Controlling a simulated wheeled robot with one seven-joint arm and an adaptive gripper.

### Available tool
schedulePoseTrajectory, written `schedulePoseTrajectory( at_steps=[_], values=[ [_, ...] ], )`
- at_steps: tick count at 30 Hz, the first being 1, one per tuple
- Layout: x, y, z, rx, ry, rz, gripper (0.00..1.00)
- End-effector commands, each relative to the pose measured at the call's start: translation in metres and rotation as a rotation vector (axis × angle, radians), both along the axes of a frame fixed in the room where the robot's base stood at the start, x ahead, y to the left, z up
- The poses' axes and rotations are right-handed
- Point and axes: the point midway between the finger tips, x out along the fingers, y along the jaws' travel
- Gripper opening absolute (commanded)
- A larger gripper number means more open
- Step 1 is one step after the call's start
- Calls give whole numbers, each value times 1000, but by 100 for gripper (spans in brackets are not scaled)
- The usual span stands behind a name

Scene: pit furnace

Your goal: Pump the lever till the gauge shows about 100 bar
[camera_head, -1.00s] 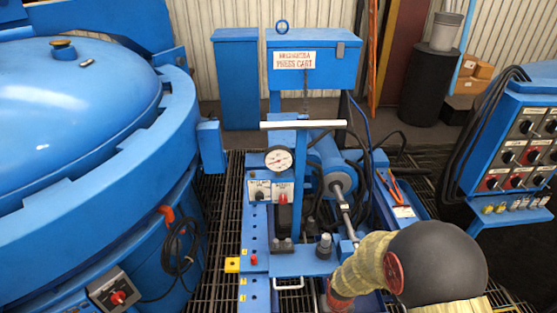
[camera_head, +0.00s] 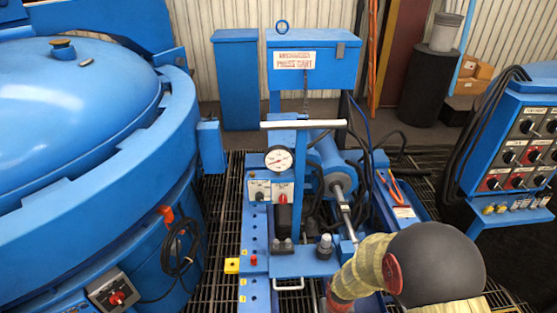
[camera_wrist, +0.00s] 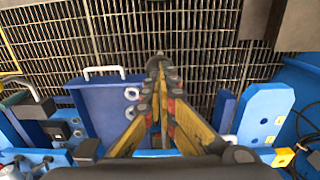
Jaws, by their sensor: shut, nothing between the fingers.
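The gauge (camera_head: 279,159) has a round white face and sits on the blue press cart left of centre. Its numbers are too small to read. A pale horizontal bar handle (camera_head: 303,125) crosses just above it; I cannot tell whether this is the pump lever. My gripper (camera_wrist: 158,75) shows in the wrist view, its yellow fingers shut together with nothing between them. It is over the cart's lower blue parts and the floor grating. In the head view, only my arm shows at the bottom right; the gripper is hidden.
A large blue round furnace (camera_head: 70,110) fills the left. A control panel (camera_head: 512,150) with knobs and hanging cables stands at the right. A blue cylinder (camera_head: 329,162) lies beside the gauge post. A white loop handle (camera_wrist: 104,72) edges the cart. Open grating (camera_wrist: 190,30) lies beyond.

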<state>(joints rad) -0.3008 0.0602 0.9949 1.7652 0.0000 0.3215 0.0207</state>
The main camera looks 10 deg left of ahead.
Motion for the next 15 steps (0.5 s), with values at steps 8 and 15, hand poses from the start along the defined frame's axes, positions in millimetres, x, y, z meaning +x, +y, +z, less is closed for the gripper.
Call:
schedulePoseTrajectory(
  at_steps=[8,15],
  values=[
    [-1,0,-3,0,0,0,0],
    [-1,0,-6,0,0,0,0]
  ],
)
